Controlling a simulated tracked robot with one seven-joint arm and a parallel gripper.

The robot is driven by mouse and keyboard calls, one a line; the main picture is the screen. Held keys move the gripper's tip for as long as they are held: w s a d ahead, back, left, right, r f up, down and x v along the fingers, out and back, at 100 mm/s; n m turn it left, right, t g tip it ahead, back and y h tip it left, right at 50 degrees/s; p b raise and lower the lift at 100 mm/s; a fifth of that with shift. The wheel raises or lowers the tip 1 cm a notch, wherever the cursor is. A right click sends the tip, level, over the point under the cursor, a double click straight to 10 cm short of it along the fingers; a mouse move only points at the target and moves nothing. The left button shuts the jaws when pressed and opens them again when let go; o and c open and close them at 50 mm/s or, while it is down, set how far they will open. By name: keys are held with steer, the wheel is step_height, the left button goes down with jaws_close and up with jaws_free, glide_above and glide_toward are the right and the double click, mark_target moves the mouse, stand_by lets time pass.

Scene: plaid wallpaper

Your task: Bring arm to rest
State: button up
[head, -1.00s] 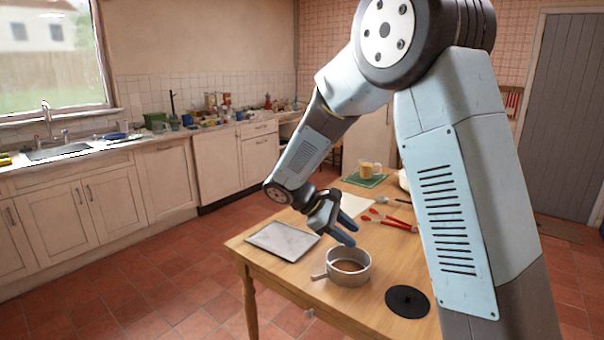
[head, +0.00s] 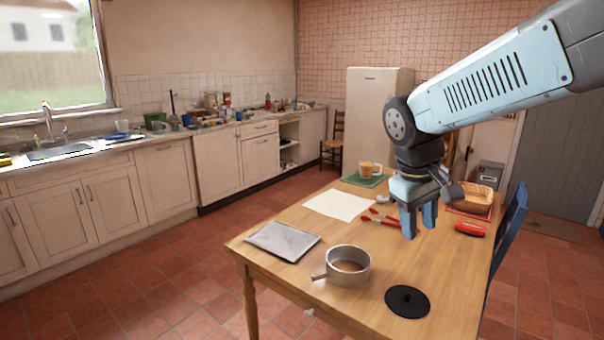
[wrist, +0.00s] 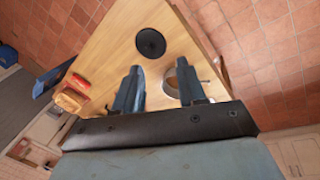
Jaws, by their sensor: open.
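My gripper (head: 419,220) hangs above the wooden table (head: 300,225), fingers pointing down, open and empty. It is behind the saucepan and black disc in the head view, with the red-handled utensils close to its left. My arm reaches in from the upper right of the head view.
A blue chair (head: 508,235) stands at the right.

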steer(key=s+d+r+m+t+y, duration=0.1)
steer(key=s+r+m+t+y, duration=0.1)
steer(key=s, duration=0.7)
steer(key=shift+d+r+m+t+y, duration=0.25)
steer(key=shift+r+m+t, duration=0.2)
steer(key=shift+m+t, duration=0.65)
